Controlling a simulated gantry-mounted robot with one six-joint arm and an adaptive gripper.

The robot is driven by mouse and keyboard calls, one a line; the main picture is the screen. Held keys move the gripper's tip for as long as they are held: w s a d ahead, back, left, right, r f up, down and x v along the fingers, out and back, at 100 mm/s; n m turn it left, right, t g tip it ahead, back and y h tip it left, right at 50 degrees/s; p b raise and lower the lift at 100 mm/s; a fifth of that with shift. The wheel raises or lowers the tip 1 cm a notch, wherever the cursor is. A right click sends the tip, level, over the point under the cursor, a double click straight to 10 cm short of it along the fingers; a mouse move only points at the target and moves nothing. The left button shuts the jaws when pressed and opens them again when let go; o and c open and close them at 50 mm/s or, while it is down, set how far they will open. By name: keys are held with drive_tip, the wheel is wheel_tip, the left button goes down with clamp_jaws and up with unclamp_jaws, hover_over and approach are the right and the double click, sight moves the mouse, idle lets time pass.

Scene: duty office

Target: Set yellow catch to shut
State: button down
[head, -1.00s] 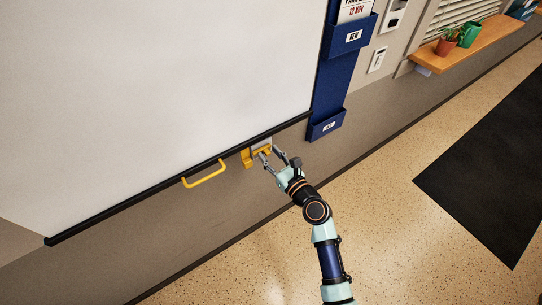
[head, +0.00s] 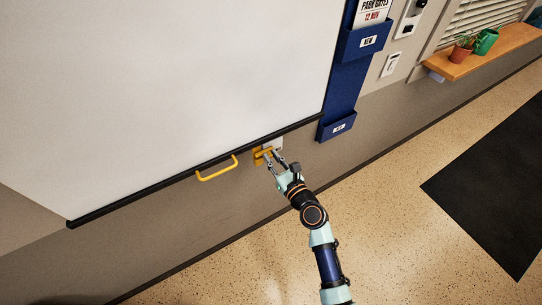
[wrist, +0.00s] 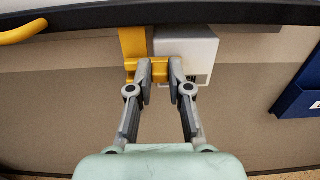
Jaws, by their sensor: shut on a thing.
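The yellow catch (head: 258,155) sits just under the black lower edge of the white board, beside a yellow handle. In the wrist view the catch (wrist: 133,44) has an upright yellow plate and a yellow bar (wrist: 160,72) running sideways from it, in front of a pale box (wrist: 188,50). My gripper (head: 273,162) reaches up to the catch from below. In the wrist view its fingertips (wrist: 160,76) are on the yellow bar, with part of the bar showing between them. The fingers hide the bar's right end.
The yellow handle (head: 217,169) hangs left of the catch under the white board (head: 170,90). A blue wall pocket (head: 338,126) is to the right. A wooden shelf (head: 490,52) with pots is farther right. The floor below is open.

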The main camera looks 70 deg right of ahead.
drive_tip(key=shift+w+r, duration=0.1)
drive_tip(key=c, duration=1.1)
unclamp_jaws()
drive_tip(key=shift+a, duration=0.2)
drive_tip(key=v, duration=1.2)
